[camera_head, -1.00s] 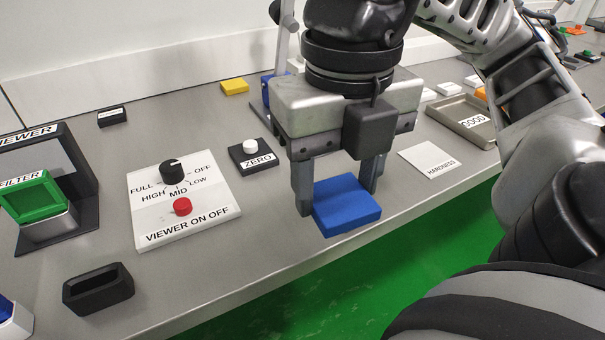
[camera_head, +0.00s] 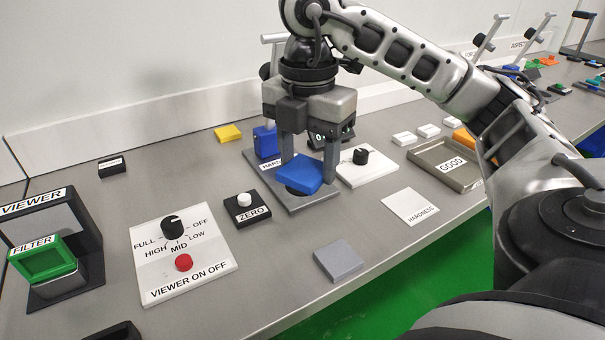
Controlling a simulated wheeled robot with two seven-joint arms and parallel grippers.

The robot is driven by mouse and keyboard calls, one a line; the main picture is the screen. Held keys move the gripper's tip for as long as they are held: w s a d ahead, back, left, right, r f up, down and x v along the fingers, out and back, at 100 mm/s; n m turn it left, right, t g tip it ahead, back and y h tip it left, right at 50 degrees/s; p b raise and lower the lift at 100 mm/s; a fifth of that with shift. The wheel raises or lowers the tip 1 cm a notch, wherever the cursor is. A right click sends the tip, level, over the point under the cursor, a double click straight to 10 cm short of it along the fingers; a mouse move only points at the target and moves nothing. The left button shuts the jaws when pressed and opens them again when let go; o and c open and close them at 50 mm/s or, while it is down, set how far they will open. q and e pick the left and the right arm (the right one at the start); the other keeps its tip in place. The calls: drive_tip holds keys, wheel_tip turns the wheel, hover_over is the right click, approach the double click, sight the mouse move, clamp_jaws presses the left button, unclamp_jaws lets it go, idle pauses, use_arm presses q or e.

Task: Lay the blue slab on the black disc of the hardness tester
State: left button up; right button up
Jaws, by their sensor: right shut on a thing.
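My right gripper (camera_head: 304,166) is shut on the blue slab (camera_head: 299,177) and points downward at the hardness tester (camera_head: 318,203). The slab is over the tester's black disc (camera_head: 303,192), and only the disc's near edge shows below it. I cannot tell whether the slab touches the disc or is slightly above it. The tester has a grey base plate and a blue block at its back left; its display is partly hidden by my right gripper. My left gripper is not in view.
A ZERO button box (camera_head: 245,212) stands left of the tester, and a white panel with a black knob (camera_head: 361,168) right of it. A grey slab (camera_head: 338,261) and a HARDNESS card (camera_head: 410,207) lie in front. A GOOD tray (camera_head: 428,160) is farther right.

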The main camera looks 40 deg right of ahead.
drive_tip(key=shift+w+d+f, duration=0.1)
drive_tip(key=shift+w+d, duration=0.1)
drive_tip(key=shift+d, duration=0.1)
drive_tip(key=shift+m, duration=0.3)
drive_tip(key=w+d+f, duration=0.8)
drive_tip(key=w, duration=0.1)
drive_tip(key=shift+w+d+f+b, duration=0.3)
drive_tip(key=shift+d+f+b, duration=0.05)
drive_tip(key=shift+w+d+f, duration=0.25)
drive_tip(key=shift+w+f, duration=0.05)
drive_tip(key=shift+f, duration=0.2)
drive_tip(key=shift+w+d+f, duration=0.15)
drive_tip(key=shift+f, duration=1.55)
drive_tip(key=shift+f, duration=0.2)
drive_tip(key=o, duration=1)
